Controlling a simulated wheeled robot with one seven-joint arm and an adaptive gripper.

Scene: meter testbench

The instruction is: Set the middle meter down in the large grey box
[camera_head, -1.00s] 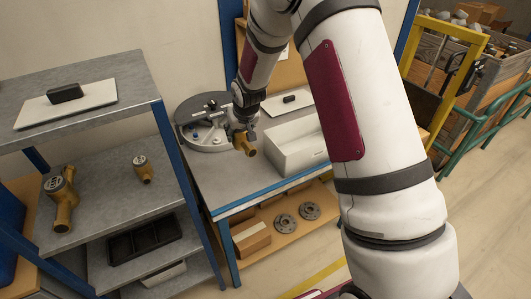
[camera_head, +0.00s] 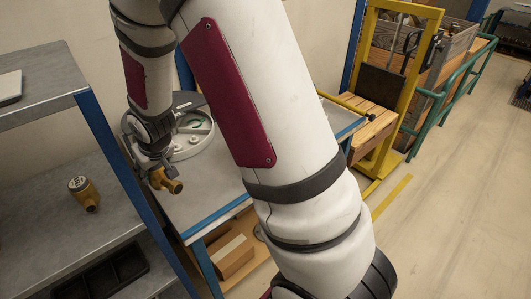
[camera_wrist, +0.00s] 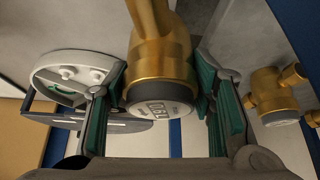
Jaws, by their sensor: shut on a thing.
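My gripper (camera_head: 156,170) is shut on a brass meter (camera_head: 170,184) and holds it above the left part of the workbench. In the wrist view the meter (camera_wrist: 162,65) sits between the green-padded fingers of my gripper (camera_wrist: 162,95), its round display face toward the camera. A smaller brass meter (camera_head: 84,196) stands on the grey shelf to the left; a brass meter also shows at the right of the wrist view (camera_wrist: 272,98). The large grey box is not visible in the head view now; my arm covers much of the bench.
A round test device (camera_head: 195,135) stands at the back of the bench (camera_head: 200,195). The blue-post shelf rack (camera_head: 118,165) is close to the left of my gripper. A black tray (camera_head: 105,280) lies on its lower shelf. A yellow frame (camera_head: 425,85) stands at right.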

